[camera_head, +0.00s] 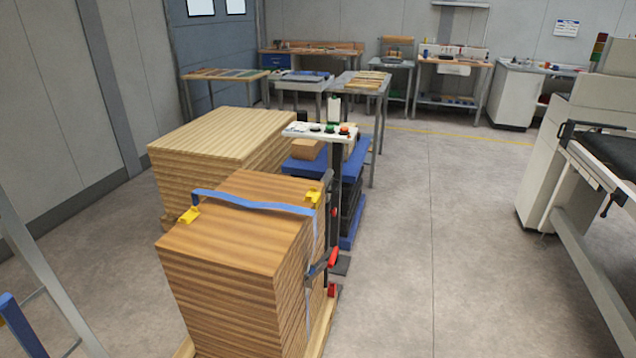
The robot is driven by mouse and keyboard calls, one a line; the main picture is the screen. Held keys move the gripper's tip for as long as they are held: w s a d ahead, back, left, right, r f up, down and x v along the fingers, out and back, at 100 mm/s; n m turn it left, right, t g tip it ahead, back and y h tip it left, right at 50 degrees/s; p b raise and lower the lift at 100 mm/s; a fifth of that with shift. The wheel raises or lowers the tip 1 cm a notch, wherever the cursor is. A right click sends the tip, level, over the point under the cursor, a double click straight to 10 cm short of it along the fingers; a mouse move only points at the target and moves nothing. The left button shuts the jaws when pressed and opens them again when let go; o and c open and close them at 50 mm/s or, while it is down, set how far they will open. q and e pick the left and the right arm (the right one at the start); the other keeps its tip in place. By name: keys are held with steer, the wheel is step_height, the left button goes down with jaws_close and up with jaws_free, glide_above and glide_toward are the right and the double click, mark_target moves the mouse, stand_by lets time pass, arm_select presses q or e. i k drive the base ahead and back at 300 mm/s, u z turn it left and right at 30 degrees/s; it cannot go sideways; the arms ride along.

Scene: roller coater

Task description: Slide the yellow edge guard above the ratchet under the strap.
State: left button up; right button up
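A stack of brown boards (235,235) stands in the foreground on a pallet. A blue strap (250,204) runs across its top, bowed up off the boards, and continues down the right side as a pale band. A second yellow guard (189,215) sits at the left top edge by the strap's left end. Neither of my grippers shows.
A second, lighter board stack (220,135) stands close behind. A control post (320,131) with buttons and a blue cart (350,180) are close on the far right side of the stack. Open floor (440,260) lies to the right, before a machine (570,150).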

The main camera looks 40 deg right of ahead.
mark_target(312, 199)
steer(key=z, duration=0.55)
steer(key=k, duration=0.65)
steer(key=z, duration=0.9)
steer(key=i, duration=0.6)
steer(key=z, duration=0.55)
steer(key=i, duration=1.1)
steer(key=u, duration=0.6)
steer(key=i, duration=0.8)
steer(key=u, duration=1.35)
steer(key=i, duration=0.35)
steer(key=u, duration=0.25)
